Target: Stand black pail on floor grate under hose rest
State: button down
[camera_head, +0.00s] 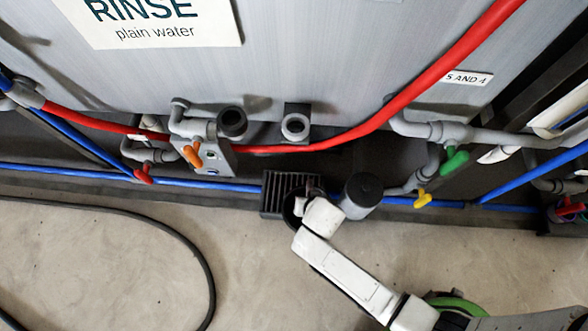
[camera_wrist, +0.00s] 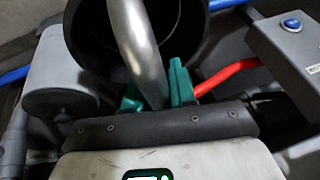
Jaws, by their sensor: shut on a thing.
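The black pail (camera_head: 290,212) is partly hidden behind my white wrist in the head view. It overlaps the near edge of the dark slotted floor grate (camera_head: 276,190); I cannot tell whether its base touches anything. In the wrist view the black pail (camera_wrist: 85,35) shows its open mouth, with a curved metal handle across it. My gripper (camera_wrist: 157,88) has teal fingers shut on that handle. In the head view, a grey ring-shaped holder (camera_head: 296,127), which looks like the hose rest, sticks out from the tank above the grate.
A dark grey cylinder (camera_head: 362,192) stands just right of the grate. A grey control box (camera_head: 214,158) and valves are at left. A red hose (camera_head: 415,90) and blue pipes (camera_head: 225,186) run along the tank. A black hose (camera_head: 207,270) lies on the otherwise clear floor.

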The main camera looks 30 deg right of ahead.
jog(key=w+d+f+b, duration=0.2)
jog(key=w+f+b, duration=0.1)
jog(key=w, duration=0.7)
jog(key=shift+w+f+b, duration=0.2)
jog(key=shift+w+b, duration=0.2)
jog(key=shift+b, duration=0.5)
jog(key=shift+f, duration=0.1)
jog(key=shift+f, duration=0.1)
jog(key=c, duration=0.9)
grip_release()
jog(key=p+v, duration=0.5)
jog(key=v, duration=0.7)
jog(key=shift+r+p, duration=0.25)
jog(key=shift+p, duration=0.15)
jog(key=shift+d, duration=0.1)
